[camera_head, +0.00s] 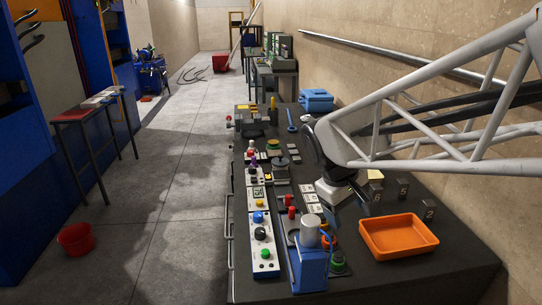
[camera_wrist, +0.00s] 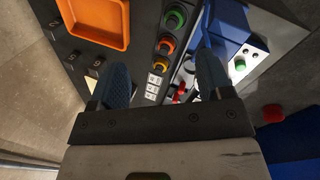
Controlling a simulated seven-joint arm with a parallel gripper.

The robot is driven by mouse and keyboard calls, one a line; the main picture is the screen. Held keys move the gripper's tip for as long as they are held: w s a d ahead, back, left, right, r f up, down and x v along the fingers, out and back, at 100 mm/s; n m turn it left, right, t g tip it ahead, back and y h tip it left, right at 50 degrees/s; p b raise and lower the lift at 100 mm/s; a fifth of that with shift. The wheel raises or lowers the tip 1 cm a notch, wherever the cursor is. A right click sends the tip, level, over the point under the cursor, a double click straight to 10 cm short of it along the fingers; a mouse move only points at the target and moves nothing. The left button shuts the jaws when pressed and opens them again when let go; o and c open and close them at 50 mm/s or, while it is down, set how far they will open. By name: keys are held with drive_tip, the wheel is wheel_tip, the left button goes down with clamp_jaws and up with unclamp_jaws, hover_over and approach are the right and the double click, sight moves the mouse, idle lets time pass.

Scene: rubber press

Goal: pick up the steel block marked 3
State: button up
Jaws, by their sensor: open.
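Several small dark blocks with pale digits stand on the dark bench in the head view, right of my gripper. One block looks marked 5 (camera_head: 403,188) and another looks marked 2 (camera_head: 429,210). A block nearer the gripper (camera_head: 376,192) has a digit too small to read. I cannot tell which block bears a 3. In the wrist view several dark blocks (camera_wrist: 92,78) stand left of the left finger, their digits too small to be sure of. My gripper (camera_wrist: 164,72) is open with nothing between its two blue fingers, above the bench and apart from the blocks.
An orange tray (camera_head: 398,236) lies in front of the blocks. White numbered cards (camera_head: 310,197), a button panel (camera_head: 262,232) and a blue press-like device (camera_head: 311,262) are left of them. A blue box (camera_head: 316,100) stands at the bench's far right, by the wall.

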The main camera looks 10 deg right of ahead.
drive_tip(key=w+d+f+n+h, duration=0.1)
drive_tip(key=w+f+n+h, duration=0.2)
drive_tip(key=w, duration=1.1)
drive_tip(key=w+d+f+n+h, duration=0.2)
drive_tip(key=w+f+n, duration=0.4)
drive_tip(key=w, duration=0.8)
drive_tip(key=w+d+f+n+h, duration=0.2)
drive_tip(key=w+f+n+h, duration=0.2)
drive_tip(key=w+f, duration=0.4)
drive_tip(key=shift+w+d+f+g+h, duration=0.15)
drive_tip(key=shift+w+h, duration=0.15)
drive_tip(key=shift+w, duration=1.2)
drive_tip(key=shift+w+f+g+h, duration=0.15)
drive_tip(key=shift+w+h, duration=0.15)
drive_tip(key=shift+w, duration=1.2)
drive_tip(key=shift+x, duration=1.3)
drive_tip(key=shift+x, duration=2.6)
drive_tip(key=shift+f, duration=0.1)
